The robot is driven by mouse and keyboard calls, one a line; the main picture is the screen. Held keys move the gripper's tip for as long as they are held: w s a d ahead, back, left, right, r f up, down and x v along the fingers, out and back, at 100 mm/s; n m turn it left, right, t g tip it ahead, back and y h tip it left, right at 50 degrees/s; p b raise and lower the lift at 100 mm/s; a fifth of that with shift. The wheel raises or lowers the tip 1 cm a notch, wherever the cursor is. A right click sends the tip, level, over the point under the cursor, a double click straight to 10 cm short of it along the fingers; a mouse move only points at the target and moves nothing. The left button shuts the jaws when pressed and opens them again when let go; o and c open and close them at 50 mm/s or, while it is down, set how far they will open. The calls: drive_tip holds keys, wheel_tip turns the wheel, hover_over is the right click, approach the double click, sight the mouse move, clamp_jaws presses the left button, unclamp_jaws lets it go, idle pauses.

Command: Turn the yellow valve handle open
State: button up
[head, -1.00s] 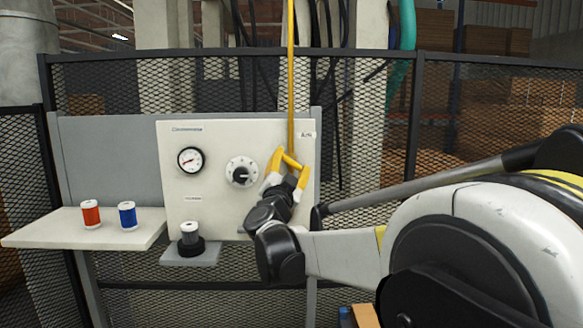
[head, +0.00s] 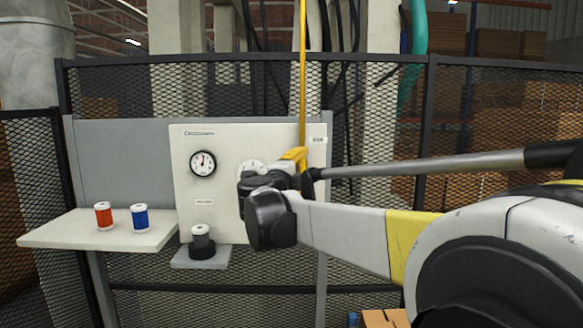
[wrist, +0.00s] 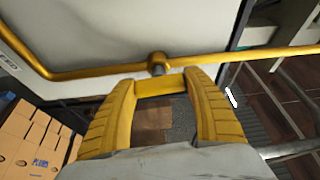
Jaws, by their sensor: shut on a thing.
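The yellow valve handle (wrist: 162,87) is a short flat bar in the wrist view, just in front of the round valve fitting (wrist: 158,60) on the yellow pipe (wrist: 90,71). My gripper (wrist: 160,80) has its two ridged yellow fingers on either side of the handle and is shut on it. In the head view the yellow pipe (head: 303,80) runs down the panel's right side to my gripper (head: 295,157). My wrist hides most of the handle there.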

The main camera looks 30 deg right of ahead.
drive_tip(key=shift+m+g, duration=0.3)
drive_tip(key=shift+m, duration=0.2)
drive_tip(key=o, duration=1.2)
drive_tip(key=v, duration=1.2)
drive_tip(key=shift+s, duration=0.1)
